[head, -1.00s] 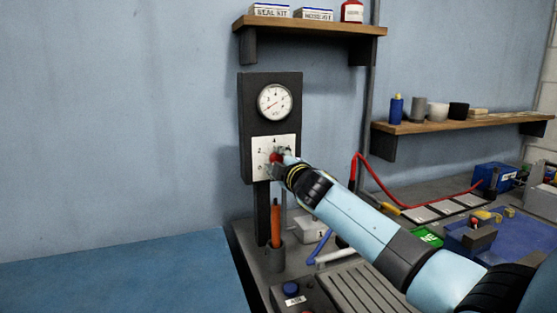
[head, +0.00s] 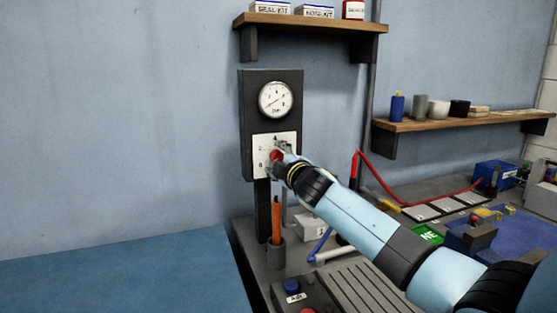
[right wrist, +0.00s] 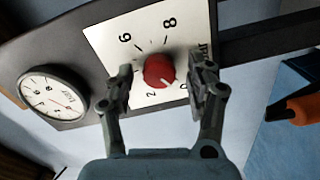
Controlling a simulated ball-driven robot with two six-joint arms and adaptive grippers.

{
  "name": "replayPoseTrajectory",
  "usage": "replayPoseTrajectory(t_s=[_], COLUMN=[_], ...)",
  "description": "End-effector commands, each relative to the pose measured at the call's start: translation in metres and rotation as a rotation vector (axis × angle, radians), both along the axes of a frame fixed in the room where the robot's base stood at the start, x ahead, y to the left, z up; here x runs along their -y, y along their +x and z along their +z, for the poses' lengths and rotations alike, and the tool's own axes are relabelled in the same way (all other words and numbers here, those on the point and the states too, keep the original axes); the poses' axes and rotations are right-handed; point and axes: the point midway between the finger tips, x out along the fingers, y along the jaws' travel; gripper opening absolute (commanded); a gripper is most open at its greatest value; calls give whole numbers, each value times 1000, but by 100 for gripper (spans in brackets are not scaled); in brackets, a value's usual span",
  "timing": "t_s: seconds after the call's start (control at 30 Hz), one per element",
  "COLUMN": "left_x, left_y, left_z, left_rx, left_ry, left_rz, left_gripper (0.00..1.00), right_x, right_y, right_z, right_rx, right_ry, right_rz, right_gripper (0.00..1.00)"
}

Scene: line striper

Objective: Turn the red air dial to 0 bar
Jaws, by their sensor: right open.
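The red air dial (head: 276,155) is a round knob on a white numbered plate (head: 261,141) on the dark wall panel. In the right wrist view the dial (right wrist: 159,70) has a white mark on its lower right, pointing between the 2 and the 0 in that picture. My right gripper (right wrist: 161,76) is open, with one finger on each side of the dial and visible gaps to it. In the head view my right gripper (head: 281,159) hides part of the dial and plate. My left gripper is not in view.
A round pressure gauge (head: 276,100) sits above the dial, its needle toward the lower left. An orange-handled tool (head: 276,220) stands in a grey cup (head: 275,254) below. A wooden shelf (head: 312,23) is above the panel. Blue wall on the left is clear.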

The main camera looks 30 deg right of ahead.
Motion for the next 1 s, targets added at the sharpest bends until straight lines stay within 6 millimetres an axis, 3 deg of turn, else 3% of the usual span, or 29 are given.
replayPoseTrajectory(t_s=[0.23, 0.5, 0.7, 1.0], left_x=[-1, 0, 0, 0], left_y=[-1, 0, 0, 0], left_z=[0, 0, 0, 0], left_rx=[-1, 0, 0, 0], left_ry=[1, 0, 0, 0], left_rz=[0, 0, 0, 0], left_gripper=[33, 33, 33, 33], right_x=[-3, -18, -27, -29], right_y=[-15, -73, -105, -117], right_z=[0, 1, 3, 4], right_rx=[0, -2, -1, 0], right_ry=[-1, -1, -1, 0], right_rz=[0, 2, 1, 0], right_gripper=[55, 55, 55, 55])
